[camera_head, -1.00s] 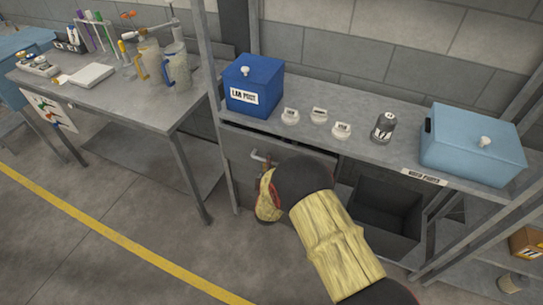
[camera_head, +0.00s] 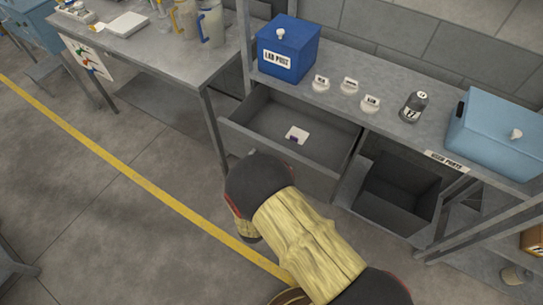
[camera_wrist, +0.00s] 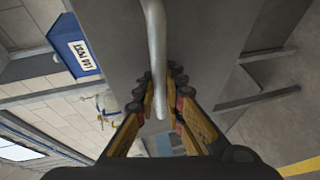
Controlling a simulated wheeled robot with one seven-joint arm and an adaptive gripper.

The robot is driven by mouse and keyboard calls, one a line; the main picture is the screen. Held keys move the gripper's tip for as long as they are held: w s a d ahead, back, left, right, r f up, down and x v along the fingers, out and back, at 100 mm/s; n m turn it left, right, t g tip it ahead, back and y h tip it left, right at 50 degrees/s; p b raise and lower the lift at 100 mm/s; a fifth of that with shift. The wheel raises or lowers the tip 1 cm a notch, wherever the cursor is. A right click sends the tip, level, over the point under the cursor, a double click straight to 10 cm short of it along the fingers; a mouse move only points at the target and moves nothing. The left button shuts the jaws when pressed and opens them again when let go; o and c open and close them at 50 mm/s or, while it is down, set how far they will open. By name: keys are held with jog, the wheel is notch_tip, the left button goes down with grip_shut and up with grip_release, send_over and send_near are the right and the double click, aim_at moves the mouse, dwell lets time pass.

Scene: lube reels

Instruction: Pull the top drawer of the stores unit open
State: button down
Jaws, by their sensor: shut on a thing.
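The top drawer (camera_head: 262,132) of the stores unit stands out from under the shelf top, and its grey inside shows. A small white card with a dark mark (camera_head: 297,135) lies on the drawer floor. In the wrist view, my gripper (camera_wrist: 165,98) is shut on the drawer's round bar handle (camera_wrist: 156,50). In the head view my forearm and wrist hide the fingers and handle in front of the drawer.
On the shelf top stand a blue LAB POST box (camera_head: 288,52), several small white labelled items (camera_head: 348,87), a dark bottle (camera_head: 413,106) and a light blue box (camera_head: 497,135). An open dark bin (camera_head: 398,190) sits right of the drawer. A workbench (camera_head: 150,50) stands at left; floor in front is clear.

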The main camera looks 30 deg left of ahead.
jog(key=shift+s, duration=0.45)
jog(key=c, duration=1.8)
grip_release()
jog(key=shift+c, duration=0.2)
jog(key=v, duration=1.2)
